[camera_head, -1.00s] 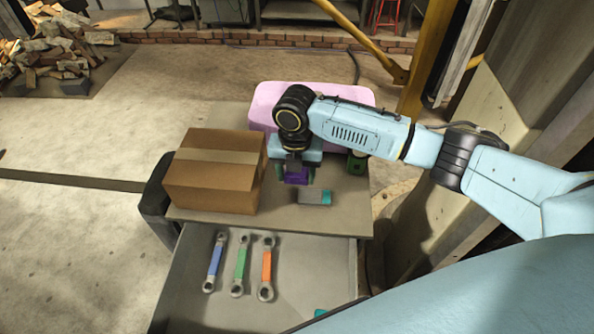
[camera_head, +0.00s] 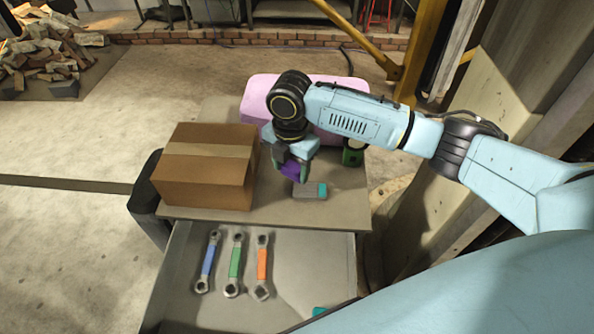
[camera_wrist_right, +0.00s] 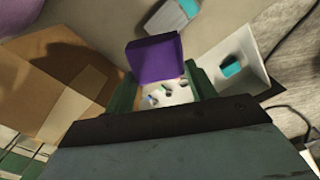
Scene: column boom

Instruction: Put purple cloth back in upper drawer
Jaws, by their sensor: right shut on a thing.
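The purple cloth (camera_head: 291,170) is a small folded block in my right gripper (camera_head: 292,165), above the cabinet top (camera_head: 215,213). In the right wrist view the purple cloth (camera_wrist_right: 155,60) sits between the two green fingertips of my right gripper (camera_wrist_right: 163,85), which is shut on it. The open drawer (camera_head: 300,255) is below and in front of the top. It holds a blue wrench (camera_head: 208,262), a green wrench (camera_head: 235,265) and an orange wrench (camera_head: 262,267). My left gripper is not in view.
A cardboard box (camera_head: 205,180) stands left of my gripper. A grey-and-teal block (camera_head: 310,190) lies just right of the cloth. A pink case (camera_head: 258,95) and a dark green object (camera_head: 353,152) are behind. A teal item (camera_head: 320,311) shows low in the drawer, whose right part looks bare.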

